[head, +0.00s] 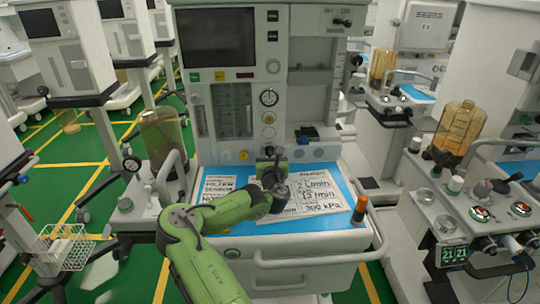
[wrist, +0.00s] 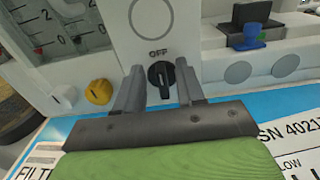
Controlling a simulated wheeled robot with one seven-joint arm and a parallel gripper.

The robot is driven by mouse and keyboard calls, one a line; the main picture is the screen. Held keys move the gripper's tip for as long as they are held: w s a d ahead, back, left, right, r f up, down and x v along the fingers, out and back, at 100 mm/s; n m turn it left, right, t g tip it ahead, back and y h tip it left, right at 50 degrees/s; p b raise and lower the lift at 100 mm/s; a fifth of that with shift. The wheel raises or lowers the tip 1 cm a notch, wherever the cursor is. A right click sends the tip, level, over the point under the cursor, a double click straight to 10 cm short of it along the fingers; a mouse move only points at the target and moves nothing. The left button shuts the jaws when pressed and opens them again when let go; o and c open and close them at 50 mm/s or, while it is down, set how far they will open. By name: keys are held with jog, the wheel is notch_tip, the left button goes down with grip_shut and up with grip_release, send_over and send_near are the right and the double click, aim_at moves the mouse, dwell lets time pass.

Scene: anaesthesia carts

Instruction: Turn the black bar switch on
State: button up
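The black bar switch (wrist: 161,76) is on the front panel of the anaesthesia machine, in the middle of the wrist view. Its bar stands about upright, with a pale mark at its top end under the printed word OFF. My gripper (wrist: 158,78) is open, with one grey finger to the left of the switch and one to the right. Gaps show between the bar and both fingers. In the head view my gripper (head: 271,164) is at the panel above the worktop, and the switch is mostly hidden there. I cannot tell whether the fingertips touch the panel.
A black and blue fitting (wrist: 247,34) is on the right. Printed sheets lie on the blue worktop (head: 344,189) below my arm. An orange-capped bottle (head: 359,208) stands at its right.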

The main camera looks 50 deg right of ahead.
jog(key=shift+d, duration=0.1)
grip_shut()
jog(key=shift+r, duration=0.1)
dwell(0.3)
jog(key=shift+s+d+m+p, duration=0.1)
jog(key=shift+m+p, duration=0.6)
jog(key=shift+m, duration=0.4)
jog(key=m, duration=0.1)
jog(key=m+p, duration=0.1)
jog(key=m, duration=0.1)
jog(key=shift+s+d+m, duration=0.2)
jog(key=shift+s+m, duration=0.05)
jog(key=shift+m, duration=0.05)
jog(key=m, duration=0.2)
jog(key=m+p, duration=0.1)
jog(key=m, duration=0.1)
jog(key=f+m, duration=0.1)
jog(key=m, duration=0.1)
jog(key=shift+s+d, duration=0.25)
jog(key=shift+f, duration=0.1)
